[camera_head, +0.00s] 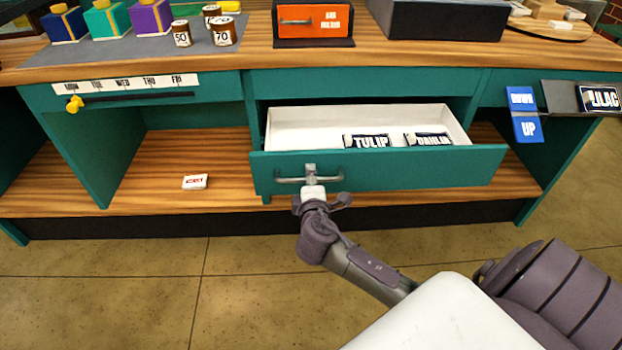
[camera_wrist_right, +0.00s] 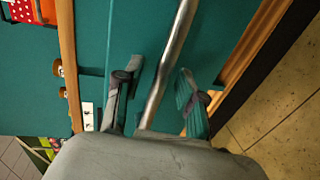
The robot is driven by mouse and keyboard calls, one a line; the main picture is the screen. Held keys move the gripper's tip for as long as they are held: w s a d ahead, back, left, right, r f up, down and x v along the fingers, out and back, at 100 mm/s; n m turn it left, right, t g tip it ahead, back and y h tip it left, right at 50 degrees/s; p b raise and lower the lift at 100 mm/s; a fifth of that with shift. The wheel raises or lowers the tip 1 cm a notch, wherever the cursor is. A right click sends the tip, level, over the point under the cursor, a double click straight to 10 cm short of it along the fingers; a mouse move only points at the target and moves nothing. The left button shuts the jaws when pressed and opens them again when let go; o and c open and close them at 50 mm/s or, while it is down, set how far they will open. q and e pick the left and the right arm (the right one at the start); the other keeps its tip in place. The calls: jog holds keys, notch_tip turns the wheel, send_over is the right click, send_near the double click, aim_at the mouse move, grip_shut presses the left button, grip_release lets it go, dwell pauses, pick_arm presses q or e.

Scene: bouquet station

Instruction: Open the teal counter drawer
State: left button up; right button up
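The teal counter drawer (camera_head: 420,171) is pulled out from the counter, and its white inside shows. Two dark labels, reading TULIP (camera_head: 366,141) and DAHLIA (camera_head: 428,139), lie in it. The grey bar handle (camera_head: 290,181) is on the left part of its front. My right gripper (camera_head: 321,199) is at the right end of this handle, fingers spread. In the right wrist view, the handle bar (camera_wrist_right: 172,61) runs between the open fingers (camera_wrist_right: 158,92), with gaps visible on both sides. My left gripper is not in view.
An orange box (camera_head: 313,23) and numbered jars (camera_head: 223,32) stand on the wooden countertop. A yellow knob (camera_head: 74,103) sits on a weekday slider at left. A small white box (camera_head: 194,182) lies on the lower shelf. Blue DOWN/UP panels (camera_head: 526,128) are at right. The floor in front is clear.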

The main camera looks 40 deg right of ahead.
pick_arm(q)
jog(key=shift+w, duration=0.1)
pick_arm(e)
jog(key=shift+s, duration=0.1)
jog(key=v, duration=1.1)
jog(key=shift+s+a, duration=0.2)
jog(key=shift+s, duration=0.15)
